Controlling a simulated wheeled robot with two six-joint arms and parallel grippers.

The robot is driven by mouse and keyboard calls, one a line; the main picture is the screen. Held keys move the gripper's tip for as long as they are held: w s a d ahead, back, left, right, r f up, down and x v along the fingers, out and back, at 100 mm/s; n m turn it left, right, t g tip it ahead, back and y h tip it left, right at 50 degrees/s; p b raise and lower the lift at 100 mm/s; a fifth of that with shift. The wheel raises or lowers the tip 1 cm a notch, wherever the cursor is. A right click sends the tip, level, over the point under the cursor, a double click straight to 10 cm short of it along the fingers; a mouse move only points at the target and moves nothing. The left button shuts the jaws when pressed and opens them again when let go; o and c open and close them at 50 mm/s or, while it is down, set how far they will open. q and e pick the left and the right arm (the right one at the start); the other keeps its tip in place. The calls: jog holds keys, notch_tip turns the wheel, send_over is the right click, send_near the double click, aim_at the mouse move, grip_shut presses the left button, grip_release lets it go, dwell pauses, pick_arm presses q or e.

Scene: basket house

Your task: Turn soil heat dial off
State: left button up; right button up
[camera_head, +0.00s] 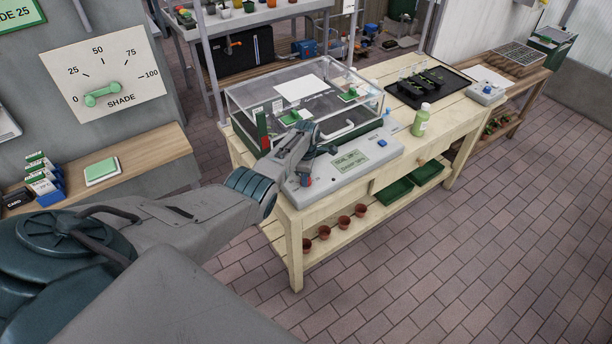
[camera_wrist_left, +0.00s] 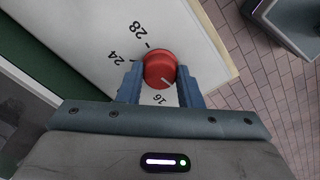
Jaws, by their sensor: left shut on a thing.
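My right gripper is not in view.
A clear-lidded propagator box (camera_head: 300,95) stands behind the panel on a wooden bench (camera_head: 297,222). A green bottle (camera_head: 421,120) and a black tray (camera_head: 428,84) are to the right. Small pots (camera_head: 342,222) sit on the lower shelf. The brick floor at right is clear.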

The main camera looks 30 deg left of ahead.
pick_arm(q)
jog(key=shift+r, duration=0.1)
jog(key=o, duration=1)
jog(key=shift+r, duration=0.3)
notch_tip(320, 180, up, 10)
jog(key=shift+r+b, duration=0.1)
jog(key=shift+b, duration=1.15)
